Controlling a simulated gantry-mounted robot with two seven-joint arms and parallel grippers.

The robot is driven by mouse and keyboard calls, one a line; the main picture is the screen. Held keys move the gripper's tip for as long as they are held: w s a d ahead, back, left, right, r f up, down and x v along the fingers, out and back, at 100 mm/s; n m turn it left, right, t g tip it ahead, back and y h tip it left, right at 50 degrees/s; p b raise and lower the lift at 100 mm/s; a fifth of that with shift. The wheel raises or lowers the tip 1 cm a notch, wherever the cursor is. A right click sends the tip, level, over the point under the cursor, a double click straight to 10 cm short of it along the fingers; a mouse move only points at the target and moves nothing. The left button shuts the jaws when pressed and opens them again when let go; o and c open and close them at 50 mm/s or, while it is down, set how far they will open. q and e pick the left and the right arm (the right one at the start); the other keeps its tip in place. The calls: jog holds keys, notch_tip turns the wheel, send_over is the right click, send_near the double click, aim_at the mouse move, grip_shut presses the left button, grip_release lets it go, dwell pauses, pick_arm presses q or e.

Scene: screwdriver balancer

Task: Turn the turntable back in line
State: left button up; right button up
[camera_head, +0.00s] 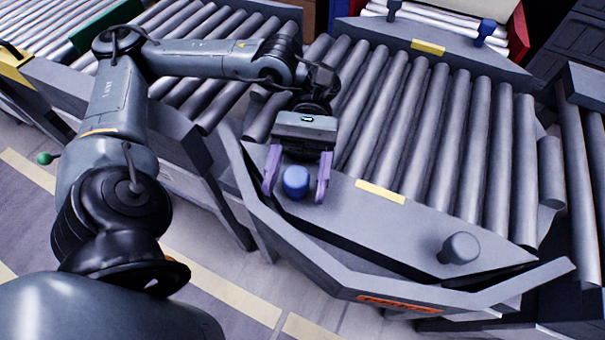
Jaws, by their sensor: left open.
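The turntable (400,222) is a grey plate with a bed of steel rollers (425,120). It sits turned at an angle to the conveyors beside it. A blue knob (295,181) stands on its near left edge and a grey knob (460,248) on its near right edge. Another blue knob (484,32) is at the far edge. My left gripper (296,182) is open, with its purple fingers on either side of the near blue knob. I cannot tell whether they touch it. My right gripper is not in view.
A yellow mark (381,191) lies on the near plate and another (428,47) on the far plate. A grey angled guard (330,277) with an orange label wraps the near side. A roller conveyor (210,85) runs at left, another (582,150) at right.

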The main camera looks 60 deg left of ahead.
pick_arm(q)
jog(key=shift+r, duration=0.1)
notch_tip(320, 180, up, 4)
jog(key=p, duration=0.3)
jog(key=w+d+r+p, duration=0.2)
jog(key=d+r, duration=0.4)
jog(key=d, duration=0.5)
jog(key=shift+d+r+p, duration=0.25)
jog(key=shift+r+p, duration=0.15)
